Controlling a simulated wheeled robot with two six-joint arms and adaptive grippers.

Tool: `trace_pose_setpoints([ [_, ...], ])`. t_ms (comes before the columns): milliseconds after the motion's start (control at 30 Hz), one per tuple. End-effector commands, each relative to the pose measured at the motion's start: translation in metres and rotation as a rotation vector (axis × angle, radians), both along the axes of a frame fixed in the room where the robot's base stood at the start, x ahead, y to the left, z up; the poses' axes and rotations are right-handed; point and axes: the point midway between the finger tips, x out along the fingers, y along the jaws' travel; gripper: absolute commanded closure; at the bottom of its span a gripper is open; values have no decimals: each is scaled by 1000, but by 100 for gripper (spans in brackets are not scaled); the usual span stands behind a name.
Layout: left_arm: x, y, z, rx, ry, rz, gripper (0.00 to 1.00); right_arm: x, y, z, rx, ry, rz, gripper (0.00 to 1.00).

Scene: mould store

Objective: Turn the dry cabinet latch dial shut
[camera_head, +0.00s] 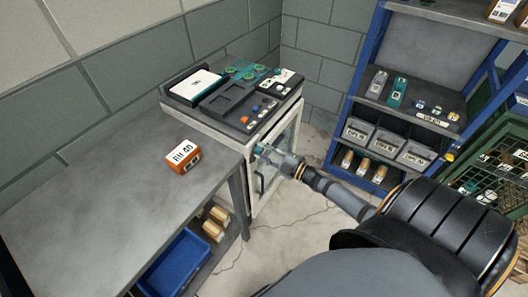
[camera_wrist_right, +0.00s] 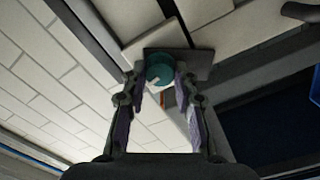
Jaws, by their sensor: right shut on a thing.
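The dry cabinet (camera_head: 258,199) is a white-framed cabinet with a glass door, beyond the end of the grey bench. Its latch dial (camera_wrist_right: 159,68) is a round teal knob with a light mark, on a dark plate in the right wrist view. In the head view the dial (camera_head: 259,149) shows as a small bit of teal at the cabinet's upper front, largely hidden by my gripper. My right gripper (camera_head: 267,153) reaches it from the right. My left gripper is not in view.
On the cabinet top lie a dark tray unit (camera_head: 226,105) and small parts. The grey bench (camera_head: 90,190) holds an orange labelled box (camera_head: 183,156); a blue bin (camera_head: 174,263) is below. A blue shelf rack (camera_head: 358,85) and green crate (camera_head: 491,160) stand right. A dark door handle (camera_head: 259,183) is below my gripper.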

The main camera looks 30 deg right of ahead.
Motion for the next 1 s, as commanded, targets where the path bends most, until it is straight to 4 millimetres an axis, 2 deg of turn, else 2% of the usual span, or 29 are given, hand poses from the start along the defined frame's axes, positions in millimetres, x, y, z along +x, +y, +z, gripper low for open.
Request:
trace_pose_setpoints([
  [500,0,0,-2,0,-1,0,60,-1,1,-2,-383,-158,1,100],
  [1000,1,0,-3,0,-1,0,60,-1,0,-3,-516,-212,1,100],
])
